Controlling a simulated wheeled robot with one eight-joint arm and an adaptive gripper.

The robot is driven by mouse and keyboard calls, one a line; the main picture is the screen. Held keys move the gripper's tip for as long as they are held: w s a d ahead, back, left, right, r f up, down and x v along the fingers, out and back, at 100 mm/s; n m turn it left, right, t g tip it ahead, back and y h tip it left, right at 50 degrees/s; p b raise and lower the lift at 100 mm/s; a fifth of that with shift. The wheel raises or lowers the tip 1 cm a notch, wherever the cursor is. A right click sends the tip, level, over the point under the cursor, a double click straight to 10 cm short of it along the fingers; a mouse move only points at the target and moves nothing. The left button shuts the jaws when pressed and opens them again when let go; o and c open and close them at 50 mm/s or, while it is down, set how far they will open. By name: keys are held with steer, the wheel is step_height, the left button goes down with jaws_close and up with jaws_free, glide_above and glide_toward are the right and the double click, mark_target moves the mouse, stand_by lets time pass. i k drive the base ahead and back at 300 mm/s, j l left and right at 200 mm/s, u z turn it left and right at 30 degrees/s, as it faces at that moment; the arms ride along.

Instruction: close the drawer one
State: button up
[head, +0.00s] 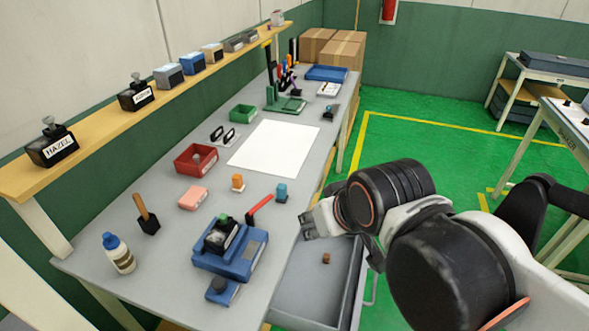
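A grey drawer (303,285) sticks out, open, from under the front edge of the grey workbench (100,250). A small brown block (326,258) lies inside it. The drawer's outer front panel is on the right, with part of a light handle (371,288) showing beside it. My gripper (308,220) is at the bench's front edge, above the far end of the drawer in the picture. Its fingers are small and seen side-on, so their opening is unclear. I see nothing held in it. My arm hides part of the drawer's far right corner.
Green floor (420,125) is clear beyond my arm. Another table (570,130) stands at right.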

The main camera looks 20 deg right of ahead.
mark_target(312, 294)
steer(key=k+l+u, duration=0.2)
steer(key=l, duration=0.75)
steer(key=k+l+u, duration=0.1)
steer(key=u, duration=0.35)
steer(key=k+u, duration=0.3)
steer(key=u, duration=0.15)
steer(key=k+j+u, duration=0.1)
steer(key=u, duration=0.35)
steer(key=k+l, duration=0.1)
steer(key=l, duration=0.25)
steer(key=j, duration=0.4)
